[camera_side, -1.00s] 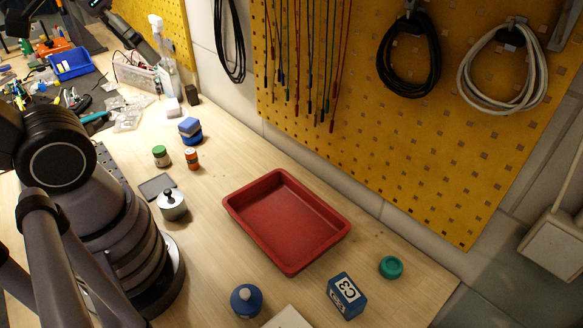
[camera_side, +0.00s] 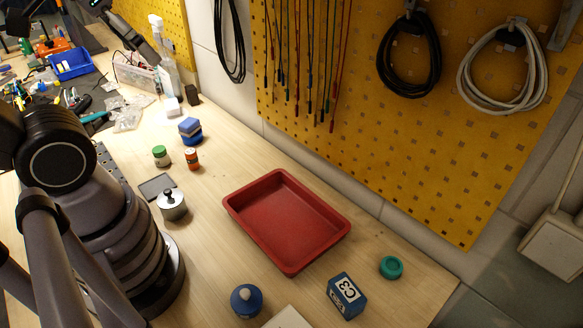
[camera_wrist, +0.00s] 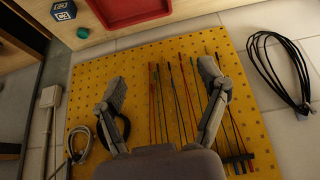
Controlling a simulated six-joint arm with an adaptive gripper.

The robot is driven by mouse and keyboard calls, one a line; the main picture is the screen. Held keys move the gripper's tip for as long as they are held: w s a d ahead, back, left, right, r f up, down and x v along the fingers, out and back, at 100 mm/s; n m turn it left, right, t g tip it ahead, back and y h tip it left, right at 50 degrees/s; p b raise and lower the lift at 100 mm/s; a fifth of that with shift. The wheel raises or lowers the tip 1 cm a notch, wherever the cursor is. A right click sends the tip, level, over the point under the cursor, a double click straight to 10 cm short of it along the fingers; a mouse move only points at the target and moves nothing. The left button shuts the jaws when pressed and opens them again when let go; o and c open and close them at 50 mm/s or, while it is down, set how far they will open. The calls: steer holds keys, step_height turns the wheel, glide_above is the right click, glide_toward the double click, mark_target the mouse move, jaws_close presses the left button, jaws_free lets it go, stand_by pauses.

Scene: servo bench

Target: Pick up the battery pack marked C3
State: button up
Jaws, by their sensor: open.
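The battery pack marked C3 (camera_side: 346,296) is a small blue block with a white label, standing on the wooden bench near the front right. In the wrist view the blue pack (camera_wrist: 64,10) is at the top left, partly turned away, and its label text is too small to read surely. My gripper (camera_wrist: 160,85) is open and empty in the wrist view. Its fingers are spread in front of the yellow pegboard, well apart from the pack. The gripper is not in the side view.
A red tray (camera_side: 238,214) lies left of the pack, a teal round item (camera_side: 391,267) to its right, and a blue domed item (camera_side: 246,300) to its left. A metal pot (camera_side: 172,207) stands by my arm. The pegboard (camera_side: 420,150) carries cables behind the bench.

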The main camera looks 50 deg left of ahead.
mark_target(343, 283)
steer(key=w+d+f+n+g+h, duration=0.7)
steer(key=w+d+f+g+h, duration=0.15)
steer(key=w+d+f, duration=0.55)
steer(key=d+f+n+h, duration=0.1)
steer(key=f+n, duration=0.2)
steer(key=f, duration=0.3)
steer(key=w+d+f+n+h, duration=0.1)
steer(key=d+f+n+h, duration=0.1)
steer(key=f, duration=0.5)
steer(key=w+d+f+n+h, duration=0.1)
steer(key=f+n, duration=0.2)
steer(key=f, duration=0.3)
steer(key=shift+d+f+n+h, duration=0.15)
steer(key=shift+d+n+h, duration=0.15)
steer(key=shift+h, duration=0.05)
steer(key=x, duration=0.8)
steer(key=shift+w+f, duration=0.1)
steer(key=shift+x, duration=2.9)
steer(key=c, duration=1.3)
